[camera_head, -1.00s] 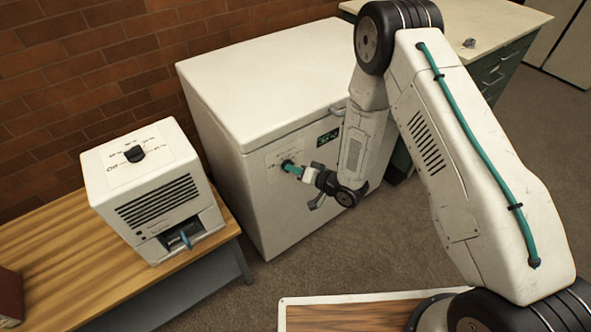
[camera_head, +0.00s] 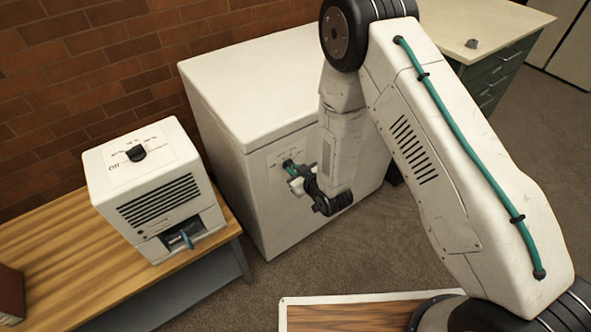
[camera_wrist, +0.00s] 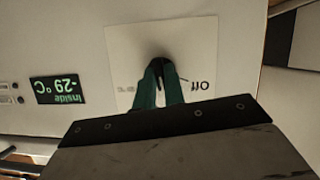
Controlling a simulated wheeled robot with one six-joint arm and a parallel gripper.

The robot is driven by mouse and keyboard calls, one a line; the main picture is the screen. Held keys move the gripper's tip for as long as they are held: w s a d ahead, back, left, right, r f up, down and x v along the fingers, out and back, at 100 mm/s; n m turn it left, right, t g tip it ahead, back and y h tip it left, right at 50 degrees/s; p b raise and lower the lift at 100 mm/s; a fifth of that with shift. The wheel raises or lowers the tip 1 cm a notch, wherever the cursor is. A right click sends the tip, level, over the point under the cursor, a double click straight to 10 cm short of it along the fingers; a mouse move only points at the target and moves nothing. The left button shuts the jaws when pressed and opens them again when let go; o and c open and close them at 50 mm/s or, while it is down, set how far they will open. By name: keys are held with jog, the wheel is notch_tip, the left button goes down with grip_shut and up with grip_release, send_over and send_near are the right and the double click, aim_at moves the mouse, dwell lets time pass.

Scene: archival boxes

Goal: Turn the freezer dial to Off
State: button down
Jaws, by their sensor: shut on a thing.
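The freezer (camera_head: 255,85) is a white chest with a control plate on its front. In the wrist view the plate (camera_wrist: 205,40) carries an upside-down "Off" at right and fainter marks at left. My gripper (camera_wrist: 158,78), with teal fingers, is shut on the dark freezer dial (camera_wrist: 160,62) in the middle of the plate. The fingers hide most of the dial, so I cannot tell where its pointer stands. In the head view my gripper (camera_head: 290,165) meets the freezer front, and the dial is hidden there.
A green cabinet with a pale top (camera_head: 500,25) stands at back right. Floor shows before the freezer.

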jog(key=n+t+h, duration=0.1)
jog(key=n, duration=0.1)
jog(key=n+t+h, duration=0.1)
jog(key=n, duration=0.2)
jog(key=n+t+h, duration=0.1)
jog(key=n+t, duration=0.1)
jog(key=n, duration=0.1)
jog(key=shift+s+a+f, duration=0.1)
jog(key=shift+s+f, duration=0.1)
jog(key=shift+f, duration=0.1)
jog(key=shift+n, duration=0.3)
dwell(0.4)
jog(key=c, duration=1.5)
grip_release()
jog(key=shift+a, duration=0.1)
jog(key=v, duration=0.7)
jog(key=shift+s, duration=0.4)
